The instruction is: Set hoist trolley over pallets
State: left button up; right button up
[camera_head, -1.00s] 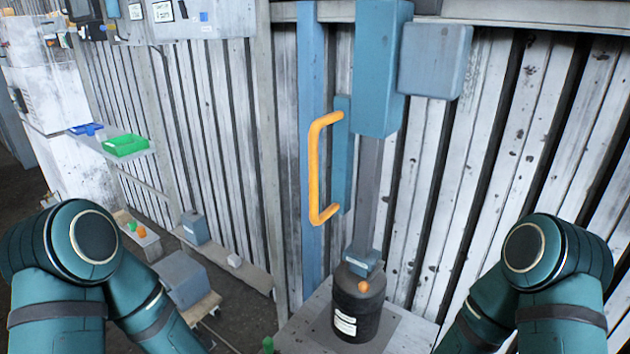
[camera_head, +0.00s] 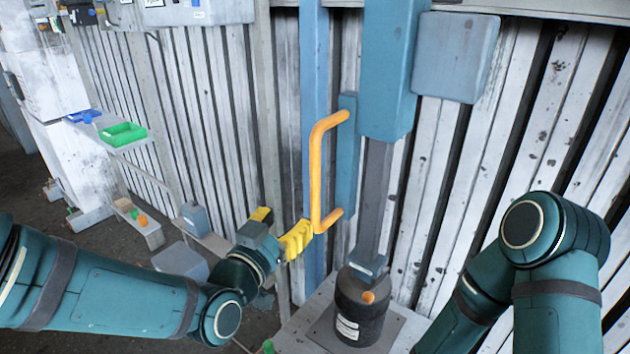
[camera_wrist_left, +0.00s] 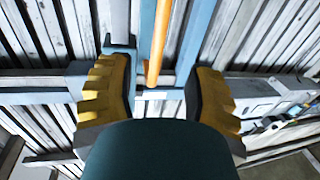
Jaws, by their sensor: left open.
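An orange handle (camera_head: 316,172) is fixed to a blue upright column (camera_head: 391,75) at the wall. My left gripper (camera_head: 305,235) has yellow fingers and is close to the lower left end of the handle. In the left wrist view the gripper (camera_wrist_left: 158,95) is open, with its two fingers wide apart. The orange handle (camera_wrist_left: 158,45) shows between and beyond them, and I see no grip on it. My right arm is at the right in the head view, but its gripper is out of view. No hoist trolley or pallets can be clearly identified.
A dark cylinder with a label (camera_head: 359,318) stands on a plate under the column. A grey box (camera_head: 455,57) hangs right of the column. Green (camera_head: 122,135) and blue (camera_head: 84,116) bins sit on a shelf at left. Corrugated wall lies close behind.

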aim_at(313, 190)
pick_arm(q)
jog(key=p+x, duration=0.3)
jog(key=x, duration=1)
jog(key=shift+f+p, duration=0.15)
jog(key=shift+p, duration=0.2)
pick_arm(e)
notch_tip(313, 190, up, 5)
jog(key=shift+w+d, duration=0.1)
jog(key=shift+d, duration=0.05)
pick_arm(q)
jog(key=shift+o, duration=0.3)
jog(key=shift+s, duration=0.1)
grip_shut()
